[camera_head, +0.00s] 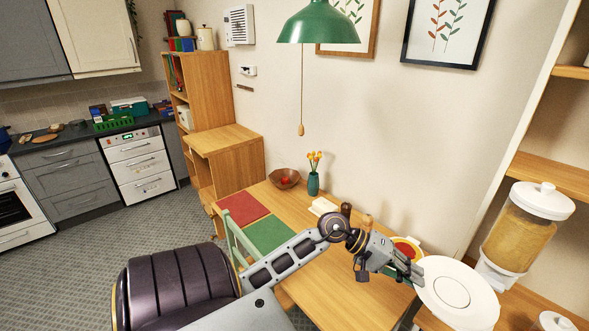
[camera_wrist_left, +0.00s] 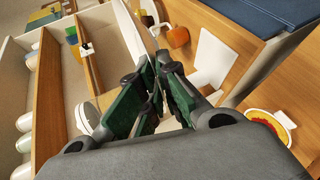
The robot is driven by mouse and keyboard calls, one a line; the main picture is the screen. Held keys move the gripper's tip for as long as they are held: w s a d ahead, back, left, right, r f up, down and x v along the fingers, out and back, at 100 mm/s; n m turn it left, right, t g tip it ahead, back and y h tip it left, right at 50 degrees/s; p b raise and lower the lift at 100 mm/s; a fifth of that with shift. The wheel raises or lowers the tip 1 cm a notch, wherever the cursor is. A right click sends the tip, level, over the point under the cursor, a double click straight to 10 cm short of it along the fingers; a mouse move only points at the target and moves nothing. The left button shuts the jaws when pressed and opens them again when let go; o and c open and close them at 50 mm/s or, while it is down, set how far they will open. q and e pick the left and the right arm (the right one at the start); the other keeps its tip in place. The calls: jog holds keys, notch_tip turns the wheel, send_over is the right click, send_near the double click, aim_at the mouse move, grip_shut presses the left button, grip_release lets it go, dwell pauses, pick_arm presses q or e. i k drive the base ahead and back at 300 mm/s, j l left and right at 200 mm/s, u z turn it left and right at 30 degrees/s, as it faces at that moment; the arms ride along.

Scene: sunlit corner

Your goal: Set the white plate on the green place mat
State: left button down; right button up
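The white plate (camera_head: 478,300) is in the head view at the lower right, held up off the table, its face turned towards the camera. My left gripper (camera_head: 412,272) is at the plate's left rim and looks shut on it. In the left wrist view the fingers (camera_wrist_left: 158,70) are close together, and a pale thin edge beside them seems to be the plate. The green place mat (camera_head: 270,235) lies flat on the wooden table, left of the gripper and partly hidden by my left arm. My right gripper is not in view.
A red mat (camera_head: 243,208) lies beyond the green one. A brown bowl (camera_head: 284,179), a green vase (camera_head: 313,184), a white block (camera_head: 323,206) and a yellow-rimmed bowl (camera_head: 405,246) stand on the table. A green chair (camera_head: 233,240) is at its near side; a jar (camera_head: 522,232) stands right.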

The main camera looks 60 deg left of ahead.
aim_at(274, 237)
jog(key=z, duration=0.4)
jog(key=k+j, duration=0.15)
jog(key=j, duration=0.5)
jog(key=k+j, duration=0.15)
jog(key=j, duration=0.55)
jog(key=k+j, duration=0.15)
jog(key=j, duration=0.5)
jog(key=k+j, duration=0.15)
jog(key=j, duration=0.55)
jog(key=k+j, duration=0.15)
jog(key=j, duration=0.5)
jog(key=k+j, duration=0.15)
jog(key=j, duration=0.55)
jog(key=k+j, duration=0.2)
jog(key=j, duration=0.45)
jog(key=k+j, duration=0.15)
jog(key=j, duration=0.55)
